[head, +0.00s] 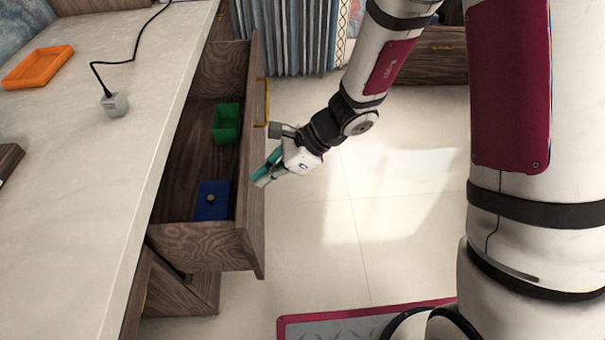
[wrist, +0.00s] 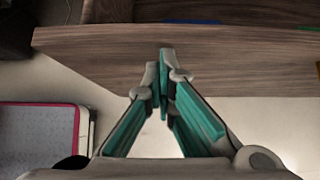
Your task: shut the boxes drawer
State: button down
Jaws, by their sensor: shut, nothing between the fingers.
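The drawer (head: 258,170) is pulled out from under the desk, its wooden front facing right in the head view. It has a gold handle (head: 262,102) near its far end. Inside lie a green open box (head: 227,124) and a blue box (head: 213,201) with a small round knob. My gripper (head: 262,179) is shut and empty, at the outer side of the drawer front, nearer than the handle. In the wrist view its closed fingertips (wrist: 163,62) overlap the drawer front (wrist: 240,45); I cannot tell whether they touch it.
The pale desktop (head: 110,170) holds an orange tray (head: 37,67) and a grey plug-like object (head: 115,104) on a black cable. A wooden cabinet (head: 430,55) and a blue curtain (head: 285,35) stand behind.

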jog(key=a+b, duration=0.1)
jog(key=a, duration=1.5)
